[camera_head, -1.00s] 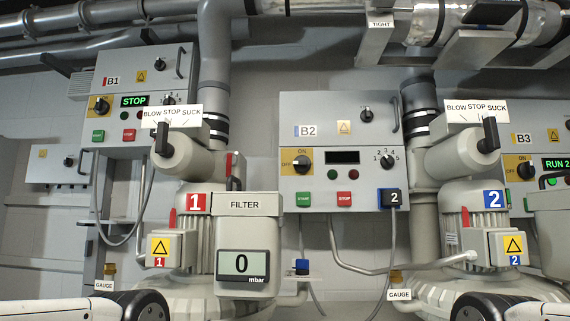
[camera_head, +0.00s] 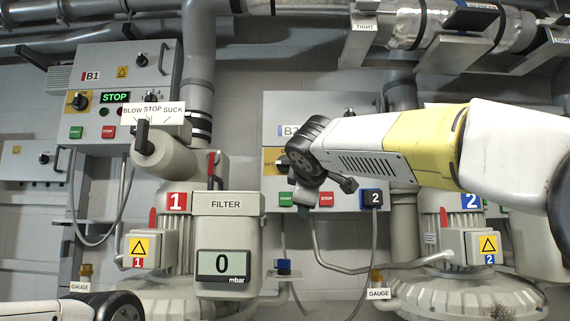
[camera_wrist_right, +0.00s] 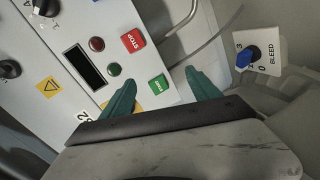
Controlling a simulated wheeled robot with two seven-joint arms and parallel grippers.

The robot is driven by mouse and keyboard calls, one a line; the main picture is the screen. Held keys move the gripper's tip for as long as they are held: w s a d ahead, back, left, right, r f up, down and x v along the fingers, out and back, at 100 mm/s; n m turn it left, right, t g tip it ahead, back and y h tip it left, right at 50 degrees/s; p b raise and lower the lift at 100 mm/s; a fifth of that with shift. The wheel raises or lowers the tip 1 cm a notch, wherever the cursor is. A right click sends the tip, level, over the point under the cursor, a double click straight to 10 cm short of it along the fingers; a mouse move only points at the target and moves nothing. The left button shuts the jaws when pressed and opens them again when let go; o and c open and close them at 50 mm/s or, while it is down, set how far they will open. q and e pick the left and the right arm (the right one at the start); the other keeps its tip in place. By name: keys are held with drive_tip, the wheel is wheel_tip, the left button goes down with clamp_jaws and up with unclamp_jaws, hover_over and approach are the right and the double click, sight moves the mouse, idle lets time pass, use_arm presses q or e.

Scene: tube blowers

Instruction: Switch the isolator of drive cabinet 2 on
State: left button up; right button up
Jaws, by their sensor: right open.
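Drive cabinet 2 (camera_head: 330,100) is the grey box labelled B2 on the back wall. Its isolator has a yellow ON/OFF plate (camera_head: 270,163); the left edge with OFF shows, while my right arm hides the knob and its position. In the right wrist view the cabinet (camera_wrist_right: 58,60) appears rotated, and a sliver of the yellow plate (camera_wrist_right: 137,107) shows beside a finger that covers the knob. My right gripper (camera_wrist_right: 159,80) is open and empty, its green fingers in front of the cabinet near the isolator and the green START button (camera_wrist_right: 158,85). My left gripper is out of view.
The red STOP button (camera_wrist_right: 133,40) is close to START. A blue BLEED knob (camera_wrist_right: 246,58) is at the right of the wrist view. Blower 1 and the FILTER box (camera_head: 227,235) stand below left. Cabinet B1 (camera_head: 118,80) hangs further left.

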sight(285, 162)
drive_tip(key=w+a+r+n+t, duration=0.3)
drive_tip(key=a+r, duration=0.3)
drive_tip(key=r, duration=0.4)
drive_tip(key=shift+y, duration=0.3)
drive_tip(key=w, duration=0.7)
drive_tip(key=shift+w+d+r, duration=0.1)
drive_tip(key=shift+d, duration=0.2)
drive_tip(key=c, duration=1.4)
